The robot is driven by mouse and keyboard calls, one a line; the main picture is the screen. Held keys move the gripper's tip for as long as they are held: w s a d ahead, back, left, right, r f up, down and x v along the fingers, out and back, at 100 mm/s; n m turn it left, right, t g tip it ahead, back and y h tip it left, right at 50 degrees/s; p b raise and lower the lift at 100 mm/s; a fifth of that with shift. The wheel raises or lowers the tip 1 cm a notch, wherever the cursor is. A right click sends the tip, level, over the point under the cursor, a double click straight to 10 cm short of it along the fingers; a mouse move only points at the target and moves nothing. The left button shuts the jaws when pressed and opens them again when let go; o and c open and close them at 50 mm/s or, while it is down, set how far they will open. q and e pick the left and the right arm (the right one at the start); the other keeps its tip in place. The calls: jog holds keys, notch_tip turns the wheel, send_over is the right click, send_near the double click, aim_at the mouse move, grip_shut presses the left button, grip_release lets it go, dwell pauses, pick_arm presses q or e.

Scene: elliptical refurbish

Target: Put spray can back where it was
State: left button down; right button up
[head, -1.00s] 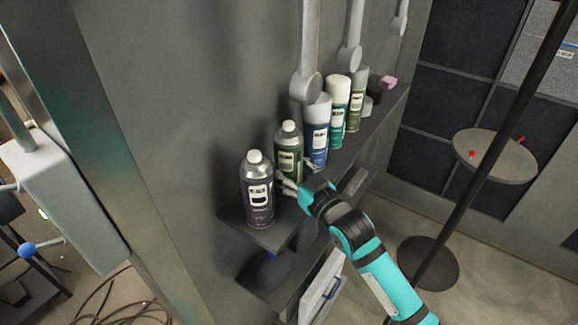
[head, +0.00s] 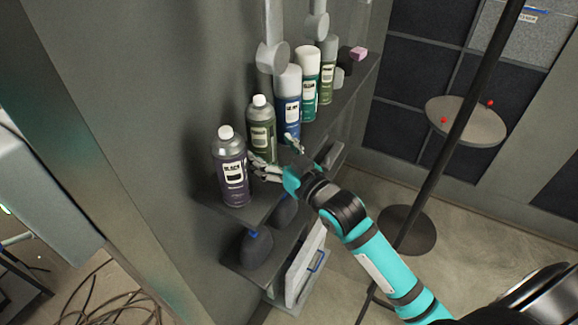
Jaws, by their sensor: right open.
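A purple spray can (head: 233,178) stands upright at the near end of the upper shelf. One finger is close to the purple can's right side, and the other is in front of the blue can. It holds nothing; whether a finger touches a can I cannot tell. My left gripper is not in view.
The upper shelf (head: 245,212) runs along a grey wall, with grey pipe-like fittings hanging above the cans. A lower shelf (head: 262,279) holds dark bottles. A black pole and a round table (head: 468,126) stand to the right. Cables lie on the floor at lower left.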

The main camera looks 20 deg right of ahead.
jog(key=b+v, duration=0.1)
jog(key=v, duration=0.7)
jog(key=shift+s+b, duration=0.35)
jog(key=shift+s, duration=0.05)
jog(key=shift+r, duration=0.1)
dwell(0.6)
